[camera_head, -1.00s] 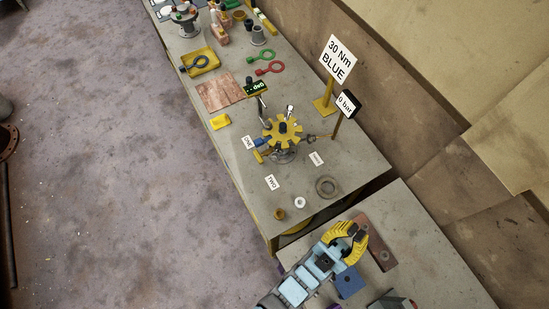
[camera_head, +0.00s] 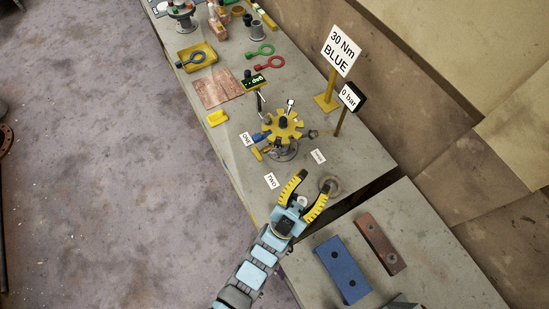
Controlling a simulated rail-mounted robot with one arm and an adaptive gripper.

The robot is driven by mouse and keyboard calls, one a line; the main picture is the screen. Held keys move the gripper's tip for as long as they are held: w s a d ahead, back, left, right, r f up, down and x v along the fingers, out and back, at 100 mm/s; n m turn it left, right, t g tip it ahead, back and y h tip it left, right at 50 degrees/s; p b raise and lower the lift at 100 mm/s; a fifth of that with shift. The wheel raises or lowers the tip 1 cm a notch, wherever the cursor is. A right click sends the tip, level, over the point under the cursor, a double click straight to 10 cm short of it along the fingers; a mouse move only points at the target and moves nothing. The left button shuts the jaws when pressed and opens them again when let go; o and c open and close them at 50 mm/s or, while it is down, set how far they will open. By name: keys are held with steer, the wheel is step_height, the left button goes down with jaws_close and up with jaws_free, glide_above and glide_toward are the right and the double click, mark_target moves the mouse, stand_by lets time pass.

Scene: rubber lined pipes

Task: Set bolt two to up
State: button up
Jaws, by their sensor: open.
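The yellow star-shaped flange fixture (camera_head: 283,127) stands on the bench with a dark knob at its centre. Small bolts stick out around it, among them a blue one (camera_head: 260,136) at its left and an upright light one (camera_head: 290,104) at its back. Paper labels lie around it: "ONE" (camera_head: 246,139), "TWO" (camera_head: 271,181) and a third (camera_head: 318,157) too small to read. Which bolt is number two is not clear. My gripper (camera_head: 310,185) is open, its yellow fingers spread, in front of the fixture near the "TWO" label.
A grey ring (camera_head: 330,186) lies right of my gripper. A "30 Nm BLUE" sign (camera_head: 341,51) and a "0 bar" gauge (camera_head: 352,96) stand behind. Blue (camera_head: 342,269) and brown (camera_head: 381,245) blocks lie front right.

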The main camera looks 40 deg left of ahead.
mark_target(273, 157)
steer(key=s+a+f+n+g+y+b, duration=0.25)
steer(key=a+f+g+y+b, duration=0.3)
steer(key=a+f+b, duration=0.55)
steer(key=s+a+f+n+g+b, duration=0.15)
steer(key=f+g, duration=0.25)
steer(key=f, duration=0.5)
steer(key=s+a+f+n+g+b, duration=0.1)
steer(key=s+a+f+g+b, duration=0.15)
steer(key=f, duration=0.65)
steer(key=shift+g+y, duration=0.3)
steer(key=shift+y, duration=0.15)
steer(key=b+x, duration=0.1)
steer(key=x, duration=0.5)
steer(key=b+x, duration=0.1)
steer(key=x, duration=0.5)
steer(key=b+x, duration=0.1)
steer(key=x, duration=0.5)
steer(key=shift+w+d+r, duration=0.1)
steer(key=shift+d+r, duration=0.2)
steer(key=shift+d, duration=0.1)
jaws_close()
